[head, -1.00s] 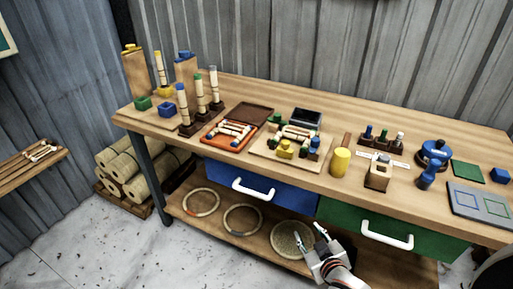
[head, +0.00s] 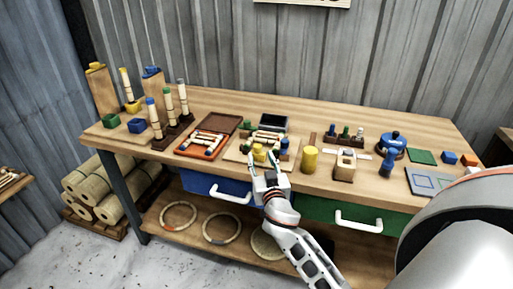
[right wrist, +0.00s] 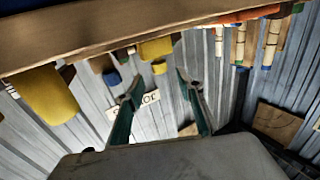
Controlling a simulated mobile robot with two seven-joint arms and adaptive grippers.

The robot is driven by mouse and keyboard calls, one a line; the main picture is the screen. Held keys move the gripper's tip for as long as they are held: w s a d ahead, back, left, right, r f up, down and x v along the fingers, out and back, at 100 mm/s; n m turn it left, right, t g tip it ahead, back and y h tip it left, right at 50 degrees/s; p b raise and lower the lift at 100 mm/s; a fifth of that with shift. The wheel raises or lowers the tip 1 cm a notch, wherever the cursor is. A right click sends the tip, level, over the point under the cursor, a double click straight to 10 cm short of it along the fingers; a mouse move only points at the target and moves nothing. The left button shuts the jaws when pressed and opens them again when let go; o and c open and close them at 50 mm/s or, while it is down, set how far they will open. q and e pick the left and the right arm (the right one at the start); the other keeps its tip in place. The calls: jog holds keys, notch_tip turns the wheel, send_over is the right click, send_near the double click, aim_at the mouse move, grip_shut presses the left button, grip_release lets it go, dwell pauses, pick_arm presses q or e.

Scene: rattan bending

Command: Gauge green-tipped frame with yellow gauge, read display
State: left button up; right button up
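A rack on the left of the bench holds rattan sticks, among them a green-tipped one (head: 169,98). A light board (head: 231,153) at the bench middle carries a small rattan frame (head: 268,138) with green, yellow and blue blocks. Its yellow block (head: 259,151) is at the front edge; which yellow piece is the gauge I cannot tell. A small dark display-like box (head: 273,122) stands behind, its reading illegible. My right gripper (head: 267,162) is open and empty, in front of the board. In the right wrist view its fingers (right wrist: 155,88) are spread below the yellow block (right wrist: 155,47). My left gripper is out of view.
A yellow cylinder (head: 310,160) and a wooden block (head: 345,166) stand right of the board. An orange tray (head: 203,144) lies left of it. A blue drawer (head: 200,184) and a green drawer (head: 318,211) are under the bench front. The bench's back strip is clear.

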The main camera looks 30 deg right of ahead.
aim_at(258, 150)
jog(key=x, duration=0.7)
jog(key=shift+w+d+f, duration=0.1)
jog(key=shift+w, duration=0.05)
grip_shut()
